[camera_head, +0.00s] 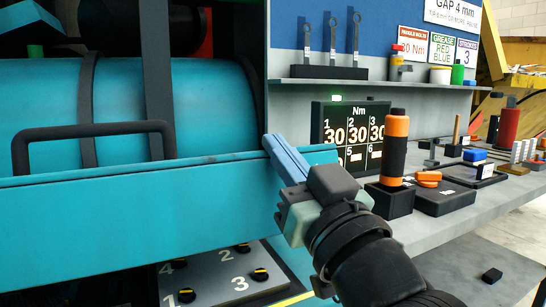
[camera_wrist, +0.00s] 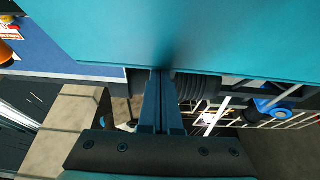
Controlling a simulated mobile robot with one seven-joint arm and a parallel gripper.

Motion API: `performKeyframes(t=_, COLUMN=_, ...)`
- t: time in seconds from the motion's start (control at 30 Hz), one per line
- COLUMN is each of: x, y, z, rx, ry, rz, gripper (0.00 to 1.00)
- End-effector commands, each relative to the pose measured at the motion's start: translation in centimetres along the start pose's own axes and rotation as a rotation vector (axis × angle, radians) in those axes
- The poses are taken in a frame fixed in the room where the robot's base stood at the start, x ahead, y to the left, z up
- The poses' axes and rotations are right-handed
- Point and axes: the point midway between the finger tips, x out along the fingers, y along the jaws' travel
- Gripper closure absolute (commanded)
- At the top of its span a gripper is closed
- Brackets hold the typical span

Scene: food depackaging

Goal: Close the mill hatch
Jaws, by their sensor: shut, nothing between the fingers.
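A long teal panel (camera_head: 130,215), which looks like the mill hatch, runs across the lower left of the head view in front of the teal mill drum (camera_head: 205,100). A black bar handle (camera_head: 95,130) shows above its top edge. I cannot tell exactly how far open it stands. My gripper (camera_head: 272,145) is shut and empty, with its blue fingers over the panel's right part, near its top edge. In the wrist view the closed fingers (camera_wrist: 160,75) reach the edge of a broad teal surface (camera_wrist: 200,35). Whether they touch it is unclear.
To the right, a grey bench (camera_head: 445,205) carries a torque display (camera_head: 350,130), an orange and black tool (camera_head: 394,150) in a holder, and several small parts. Above it is a shelf (camera_head: 420,83) with wrenches. Below the panel lies a numbered plate (camera_head: 215,278) with black and yellow knobs.

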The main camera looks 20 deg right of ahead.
Motion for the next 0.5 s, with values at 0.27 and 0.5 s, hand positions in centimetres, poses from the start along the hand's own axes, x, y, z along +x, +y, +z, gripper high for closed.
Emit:
performKeyframes(t=0.27, x=-3.6, y=0.0, z=5.7, rx=0.002, ry=0.113, rz=0.0, gripper=1.0)
performKeyframes(t=0.5, x=-5.7, y=0.0, z=9.2, rx=0.001, ry=0.201, rz=0.0, gripper=1.0)
